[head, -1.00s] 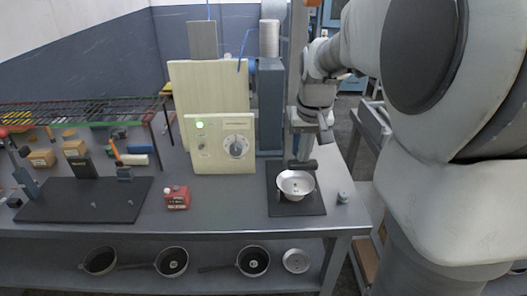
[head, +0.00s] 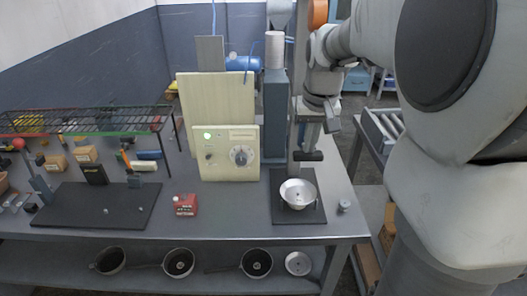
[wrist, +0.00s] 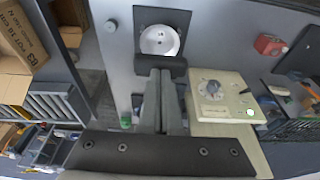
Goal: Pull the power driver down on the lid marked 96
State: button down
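A shallow silver round dish (head: 298,193), which looks like the lid, lies hollow side up on a black plate (head: 283,215) at the bench's right end. It also shows in the wrist view (wrist: 160,40). Small dark marks show in it, but no number can be read. The power driver seems to be the grey upright (head: 297,163) behind the dish. A dark bar (wrist: 160,66), apparently its handle, lies across my fingertips. My gripper (head: 311,148) points down above and behind the dish. Its fingers (wrist: 161,78) are close together and seem closed on the bar; contact is partly hidden.
A cream control panel with a dial (head: 225,160) stands left of the upright. A red box (head: 186,204), a black fixture plate (head: 95,207) and a wire rack (head: 90,120) lie farther left. A small grey knob (head: 344,206) is right. Several pans (head: 178,262) are on the shelf below.

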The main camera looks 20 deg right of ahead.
jog(key=w+d+p+v, duration=0.1)
jog(key=w+p+v, duration=0.2)
jog(key=p+v, duration=0.7)
jog(key=v, duration=0.4)
dwell(0.7)
jog(key=s+a+f+n+t+b, duration=0.1)
jog(key=s+a, duration=0.5)
jog(key=s, duration=0.3)
jog(key=s+a+f+n+t, duration=0.2)
jog(key=s+a, duration=0.4)
jog(key=s, duration=0.3)
jog(key=shift+a+f+y+b, duration=0.15)
jog(key=shift+a+y+b, duration=0.05)
jog(key=shift+y+b, duration=0.2)
